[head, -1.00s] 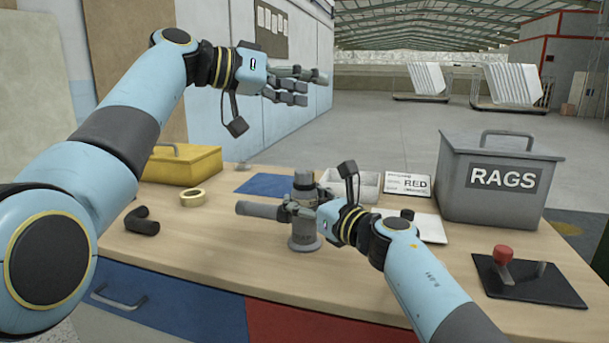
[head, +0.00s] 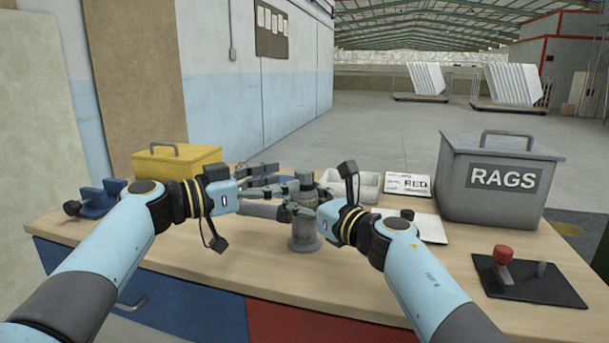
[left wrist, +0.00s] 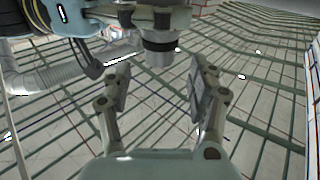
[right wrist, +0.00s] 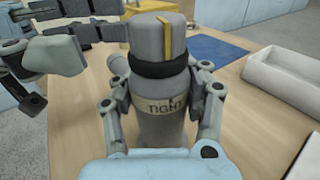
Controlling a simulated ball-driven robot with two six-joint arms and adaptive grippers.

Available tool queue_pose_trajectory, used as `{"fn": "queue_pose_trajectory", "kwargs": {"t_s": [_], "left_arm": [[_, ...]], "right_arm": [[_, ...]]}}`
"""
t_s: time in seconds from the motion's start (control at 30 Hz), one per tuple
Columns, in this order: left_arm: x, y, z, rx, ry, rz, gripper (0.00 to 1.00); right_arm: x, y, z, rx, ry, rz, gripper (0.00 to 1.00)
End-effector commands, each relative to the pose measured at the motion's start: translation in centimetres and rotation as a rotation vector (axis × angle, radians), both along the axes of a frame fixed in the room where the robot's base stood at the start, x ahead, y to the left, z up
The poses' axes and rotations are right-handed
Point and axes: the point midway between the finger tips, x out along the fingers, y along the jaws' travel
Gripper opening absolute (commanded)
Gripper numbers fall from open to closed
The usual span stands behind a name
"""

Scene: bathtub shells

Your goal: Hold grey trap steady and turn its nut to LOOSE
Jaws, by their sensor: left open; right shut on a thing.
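The grey trap (head: 304,237) stands upright on the bench, with a side pipe (head: 262,210) pointing left. In the right wrist view its body (right wrist: 160,128) bears the word TIGHT below a dark ring. The nut (right wrist: 152,42) on top has a yellow stripe, which stands roughly above that word. My right gripper (head: 308,208) is shut on the trap's body, one finger on each side. My left gripper (head: 268,180) is open just left of the nut. In the left wrist view the nut end (left wrist: 160,42) shows beyond and between its fingers (left wrist: 162,85), apart from them.
A yellow toolbox (head: 178,162) and a blue clamp-like thing (head: 97,198) stand at left. A white tray (head: 352,188) and a RED card (head: 408,184) lie behind the trap. A grey RAGS bin (head: 495,190) and a red-knobbed lever (head: 503,256) are at right. Front centre is clear.

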Motion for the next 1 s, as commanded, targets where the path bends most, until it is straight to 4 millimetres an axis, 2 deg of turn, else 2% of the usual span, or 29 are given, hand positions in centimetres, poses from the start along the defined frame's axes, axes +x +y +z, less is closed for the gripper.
{"fn": "queue_pose_trajectory", "kwargs": {"t_s": [0.1, 0.3, 0.7, 1.0], "left_arm": [[1.3, -2.2, 0.1, -0.004, 0.0, -0.001, 0.59], [2.7, -4.5, 0.1, 0.0, 0.0, 0.0, 0.59], [3.0, -5.2, 0.0, 0.001, -0.001, 0.0, 0.58], [3.0, -5.2, 0.0, 0.001, 0.0, 0.001, 0.18]], "right_arm": [[0.0, 0.0, 0.0, 0.0, 0.0, 0.0, 0.02], [0.0, 0.0, 0.0, 0.0, 0.0, 0.0, 0.02], [0.0, 0.0, 0.0, 0.0, 0.0, 0.0, 0.02], [0.0, 0.0, 0.0, 0.0, 0.0, 0.0, 0.02]]}}
